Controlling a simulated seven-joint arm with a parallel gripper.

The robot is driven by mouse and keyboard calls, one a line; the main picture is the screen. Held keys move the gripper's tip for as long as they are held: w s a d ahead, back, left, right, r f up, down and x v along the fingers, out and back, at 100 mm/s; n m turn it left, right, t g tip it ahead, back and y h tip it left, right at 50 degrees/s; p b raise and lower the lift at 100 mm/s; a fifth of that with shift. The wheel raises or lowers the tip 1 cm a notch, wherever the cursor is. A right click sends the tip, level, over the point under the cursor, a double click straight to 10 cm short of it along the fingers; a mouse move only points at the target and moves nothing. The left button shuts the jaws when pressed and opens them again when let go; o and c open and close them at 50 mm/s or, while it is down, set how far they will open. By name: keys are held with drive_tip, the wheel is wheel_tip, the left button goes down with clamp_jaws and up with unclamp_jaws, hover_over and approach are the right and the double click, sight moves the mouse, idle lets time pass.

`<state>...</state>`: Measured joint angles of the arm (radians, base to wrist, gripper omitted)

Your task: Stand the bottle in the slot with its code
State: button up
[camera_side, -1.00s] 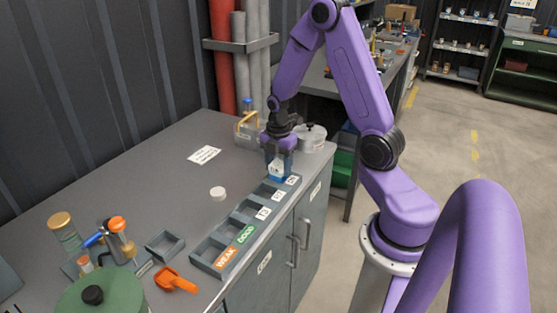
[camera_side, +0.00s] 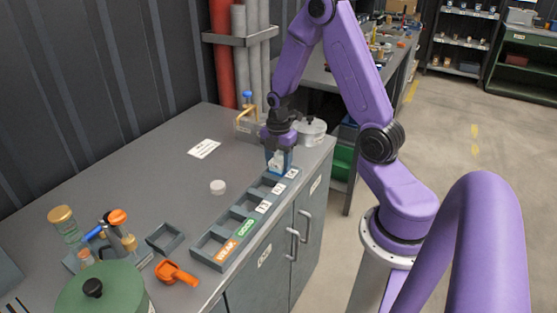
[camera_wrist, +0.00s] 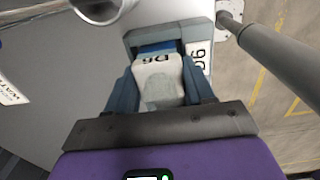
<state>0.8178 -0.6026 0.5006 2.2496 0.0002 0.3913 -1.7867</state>
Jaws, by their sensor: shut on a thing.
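The whitish bottle (camera_side: 278,160) is between the blue-grey fingers of my gripper (camera_side: 279,163), at the far end slot of the grey slotted rack (camera_side: 209,258). My gripper is shut on it and points down. In the wrist view the bottle (camera_wrist: 160,82) sits between both fingers, with dark code marks on its face that I cannot read surely. A white code label (camera_wrist: 197,56) lies beside the end slot. The bottle's base is hidden, so I cannot tell whether it touches the slot floor.
The rack's other slots look empty. A white lid (camera_side: 217,187) lies on the bench. A white round container (camera_side: 311,130) stands close behind my gripper. An orange scoop (camera_side: 177,273), a small grey tray (camera_side: 165,238) and a green lidded pot (camera_side: 100,293) are near the front left.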

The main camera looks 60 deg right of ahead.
sight(278, 154)
drive_tip(key=shift+s+f, duration=0.1)
drive_tip(key=shift+f, duration=0.35)
idle(0.4)
drive_tip(key=o, duration=1.3)
drive_tip(key=shift+o, duration=0.2)
drive_tip(key=shift+s, duration=0.1)
drive_tip(key=shift+r, duration=0.15)
drive_tip(key=shift+w+r, duration=0.2)
drive_tip(key=shift+r, duration=1.45)
drive_tip(key=shift+r, duration=0.1)
drive_tip(key=shift+r, duration=2.45)
